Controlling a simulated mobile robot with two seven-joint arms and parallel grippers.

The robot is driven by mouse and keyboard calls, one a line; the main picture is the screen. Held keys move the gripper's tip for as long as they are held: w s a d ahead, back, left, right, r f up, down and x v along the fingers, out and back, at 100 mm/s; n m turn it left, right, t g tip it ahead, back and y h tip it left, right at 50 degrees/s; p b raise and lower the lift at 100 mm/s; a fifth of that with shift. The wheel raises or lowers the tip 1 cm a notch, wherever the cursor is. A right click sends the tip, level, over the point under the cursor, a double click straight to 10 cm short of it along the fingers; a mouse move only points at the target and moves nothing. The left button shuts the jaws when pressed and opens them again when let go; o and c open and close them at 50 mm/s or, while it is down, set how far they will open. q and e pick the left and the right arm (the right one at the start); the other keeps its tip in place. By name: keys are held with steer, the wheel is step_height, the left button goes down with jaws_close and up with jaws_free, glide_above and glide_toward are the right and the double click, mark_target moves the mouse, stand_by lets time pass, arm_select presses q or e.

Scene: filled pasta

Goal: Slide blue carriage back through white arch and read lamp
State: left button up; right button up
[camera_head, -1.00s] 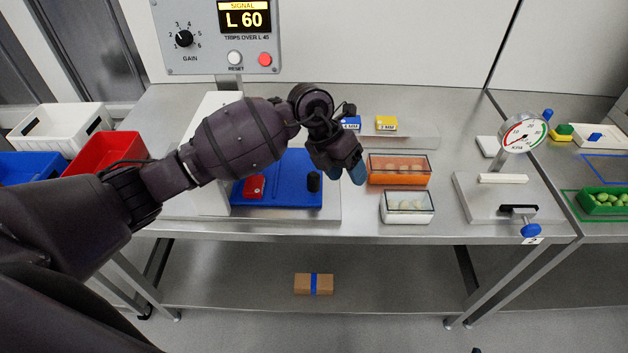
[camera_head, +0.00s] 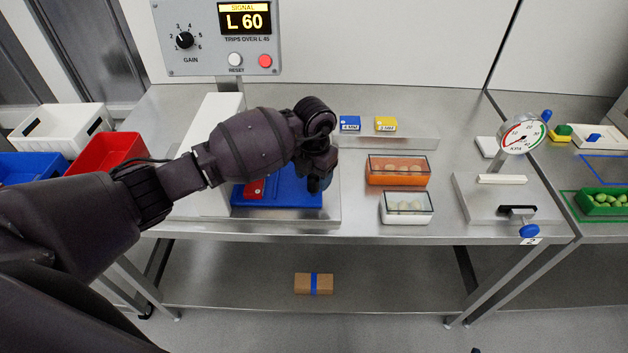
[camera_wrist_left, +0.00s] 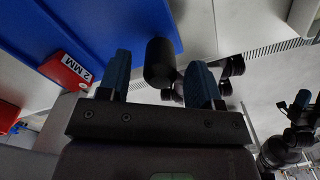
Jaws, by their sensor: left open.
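The blue carriage (camera_head: 280,200) lies flat on the bench at the right side of the white arch (camera_head: 205,205), mostly behind my left arm. A red block (camera_head: 255,188) sits on the carriage; in the left wrist view the red block (camera_wrist_left: 66,70) reads "2 MM". My left gripper (camera_head: 318,184) is over the carriage's right end. In the left wrist view its open fingers (camera_wrist_left: 158,85) stand on either side of the black knob (camera_wrist_left: 160,62), with gaps. The signal display (camera_head: 245,18) reads "L 60".
A control box with gain dial (camera_head: 184,39), white reset button (camera_head: 235,58) and red lamp or button (camera_head: 265,61) stands behind. An orange bin (camera_head: 398,178) and a white bin (camera_head: 407,216) stand right of the carriage. A gauge (camera_head: 523,135) is farther right.

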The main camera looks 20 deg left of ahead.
arm_select(q)
steer(key=shift+f, duration=1.3)
jaws_close()
steer(key=shift+w+d+b, duration=0.2)
steer(key=shift+d+b, duration=0.05)
steer(key=shift+d, duration=0.5)
steer(key=shift+w+d+b, duration=0.25)
steer(key=shift+d+b, duration=0.05)
steer(key=shift+d, duration=0.5)
steer(key=shift+w+d+b, duration=0.2)
steer(key=shift+d+b, duration=0.05)
steer(key=shift+d, duration=0.5)
steer(key=shift+r, duration=0.1)
steer(key=shift+c, duration=1.6)
jaws_free()
steer(key=shift+o, duration=1.2)
steer(key=shift+d, duration=0.1)
steer(key=shift+o, duration=0.4)
arm_select(e)
steer(key=shift+w+f, duration=0.25)
steer(key=shift+f, duration=0.2)
